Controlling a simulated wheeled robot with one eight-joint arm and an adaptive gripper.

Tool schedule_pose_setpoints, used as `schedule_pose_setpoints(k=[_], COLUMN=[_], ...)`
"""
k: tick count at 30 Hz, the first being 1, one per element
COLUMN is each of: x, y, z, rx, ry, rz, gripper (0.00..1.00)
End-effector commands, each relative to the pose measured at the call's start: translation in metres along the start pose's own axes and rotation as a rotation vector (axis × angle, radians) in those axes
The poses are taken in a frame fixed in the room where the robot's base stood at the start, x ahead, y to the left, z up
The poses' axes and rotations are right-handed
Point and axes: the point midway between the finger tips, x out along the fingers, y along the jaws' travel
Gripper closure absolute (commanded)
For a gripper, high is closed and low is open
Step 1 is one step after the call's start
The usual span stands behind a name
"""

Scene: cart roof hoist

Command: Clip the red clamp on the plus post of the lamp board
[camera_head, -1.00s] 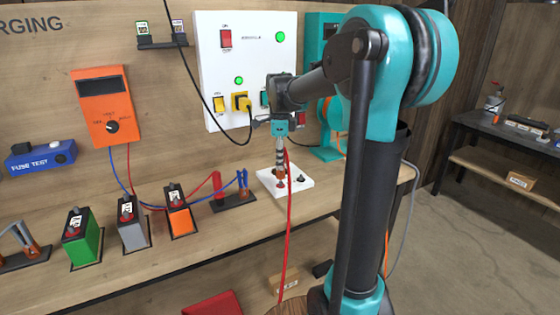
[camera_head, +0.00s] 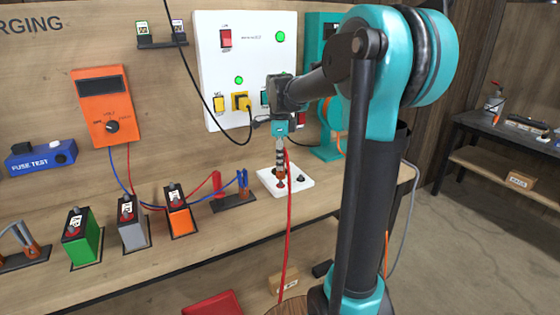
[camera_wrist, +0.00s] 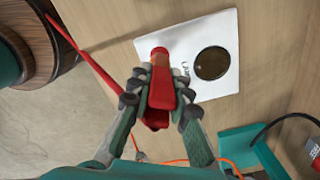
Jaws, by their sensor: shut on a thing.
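The lamp board (camera_head: 268,177) is a small white plate on the bench, with a dark round piece (camera_wrist: 212,62) in the wrist view. My gripper (camera_head: 281,158) points down over its left part. In the wrist view, my gripper (camera_wrist: 162,98) is shut on the red clamp (camera_wrist: 161,88), with one finger on each side. The clamp also shows low under the fingers in the head view (camera_head: 281,172). Its far end overlaps a red spot on the board, where the plus post is mostly hidden. I cannot tell whether its jaws are around the post.
A red cable (camera_head: 288,220) hangs from the clamp over the bench's front edge. A red and blue clamp stand (camera_head: 232,198) and several batteries (camera_head: 132,232) stand to the left. A white panel (camera_head: 215,75) and teal machine (camera_head: 325,150) are behind.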

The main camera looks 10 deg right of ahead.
Motion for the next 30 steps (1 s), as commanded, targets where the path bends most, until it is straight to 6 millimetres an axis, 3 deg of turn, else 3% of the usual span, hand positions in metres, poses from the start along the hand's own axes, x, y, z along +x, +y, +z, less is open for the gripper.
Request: schedule_pose_setpoints(k=[30], x=[0.023], y=[0.000], z=[0.000], rx=[0.000], ry=[0.000], rz=[0.000], gripper=[1.00])
